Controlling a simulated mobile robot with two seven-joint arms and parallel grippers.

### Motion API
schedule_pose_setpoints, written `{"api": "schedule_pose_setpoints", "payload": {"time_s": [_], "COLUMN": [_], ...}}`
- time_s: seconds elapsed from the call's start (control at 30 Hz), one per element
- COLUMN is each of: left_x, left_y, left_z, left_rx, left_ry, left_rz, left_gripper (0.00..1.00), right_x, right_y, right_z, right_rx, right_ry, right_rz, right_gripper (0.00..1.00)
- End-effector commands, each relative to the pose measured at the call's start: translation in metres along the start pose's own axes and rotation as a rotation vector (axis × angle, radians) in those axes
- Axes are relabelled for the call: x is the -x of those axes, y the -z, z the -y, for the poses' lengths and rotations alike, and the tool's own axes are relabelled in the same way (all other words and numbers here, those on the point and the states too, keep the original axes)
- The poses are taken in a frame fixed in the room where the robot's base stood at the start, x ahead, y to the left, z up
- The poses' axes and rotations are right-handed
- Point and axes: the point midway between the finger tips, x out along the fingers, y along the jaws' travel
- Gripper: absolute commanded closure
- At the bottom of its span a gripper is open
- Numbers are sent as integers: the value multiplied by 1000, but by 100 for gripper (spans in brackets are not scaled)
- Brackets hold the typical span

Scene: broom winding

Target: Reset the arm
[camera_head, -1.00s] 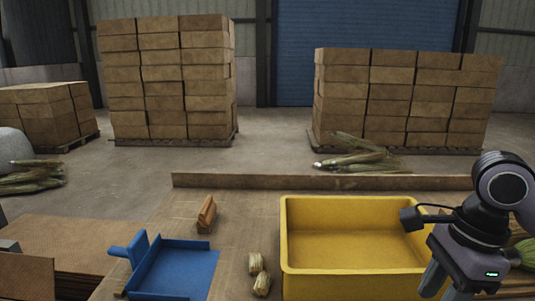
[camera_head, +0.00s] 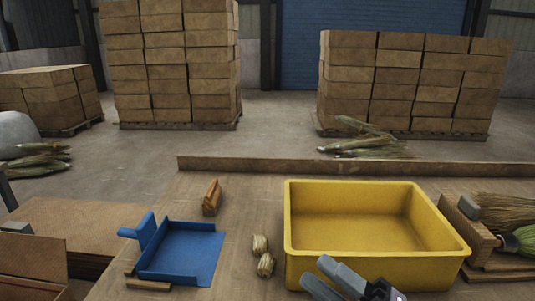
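My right gripper (camera_head: 322,277) is at the bottom edge, in front of the near wall of the yellow bin (camera_head: 375,272). Its two grey fingers point up and left with a gap between them and nothing held. Most of the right arm is out of the picture. My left gripper is not in view. The yellow bin stands on the table and looks empty.
A blue dustpan-like tray (camera_head: 185,255) lies left of the bin. A broom head with bristles (camera_head: 505,212) and a green bundle (camera_head: 522,240) lie at the right.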

Motion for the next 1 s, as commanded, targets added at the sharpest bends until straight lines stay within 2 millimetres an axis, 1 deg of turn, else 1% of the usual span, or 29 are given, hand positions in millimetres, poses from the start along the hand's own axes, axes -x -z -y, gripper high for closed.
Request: {"api": "schedule_pose_setpoints", "payload": {"time_s": [0.03, 0.07, 0.13, 0.17, 0.2, 0.27, 0.3, 0.33, 0.37, 0.4, 0.5, 0.53, 0.6, 0.7, 0.77, 1.0], "left_x": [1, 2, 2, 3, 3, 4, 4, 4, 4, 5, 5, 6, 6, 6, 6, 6], "left_y": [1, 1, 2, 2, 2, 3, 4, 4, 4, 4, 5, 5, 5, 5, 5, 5], "left_z": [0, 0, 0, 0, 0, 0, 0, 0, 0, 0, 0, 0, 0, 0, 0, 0], "left_rx": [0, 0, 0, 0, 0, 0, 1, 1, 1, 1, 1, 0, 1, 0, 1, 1], "left_ry": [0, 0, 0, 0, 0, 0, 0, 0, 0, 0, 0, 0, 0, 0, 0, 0], "left_rz": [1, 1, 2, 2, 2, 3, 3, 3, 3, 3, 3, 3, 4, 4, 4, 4], "left_gripper": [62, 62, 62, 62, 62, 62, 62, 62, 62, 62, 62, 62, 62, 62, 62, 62], "right_x": [14, 23, 49, 61, 80, 112, 134, 151, 168, 189, 231, 240, 258, 272, 275, 275], "right_y": [-13, -22, -39, -44, -50, -54, -52, -50, -45, -38, -16, -10, 3, 15, 17, 17], "right_z": [12, 20, 42, 52, 68, 93, 111, 124, 137, 152, 182, 189, 201, 210, 212, 212], "right_rx": [-125, -194, -357, -429, -523, -664, -755, -823, -887, -968, -1126, -1163, -1230, -1285, -1298, -1298], "right_ry": [-11, -16, -24, -26, -26, -24, -19, -18, -13, -9, 3, 5, 13, 17, 18, 18], "right_rz": [135, 213, 397, 475, 582, 742, 847, 924, 998, 1090, 1275, 1317, 1396, 1460, 1474, 1474], "right_gripper": [61, 61, 61, 61, 61, 61, 61, 61, 61, 61, 61, 61, 61, 61, 61, 61]}}
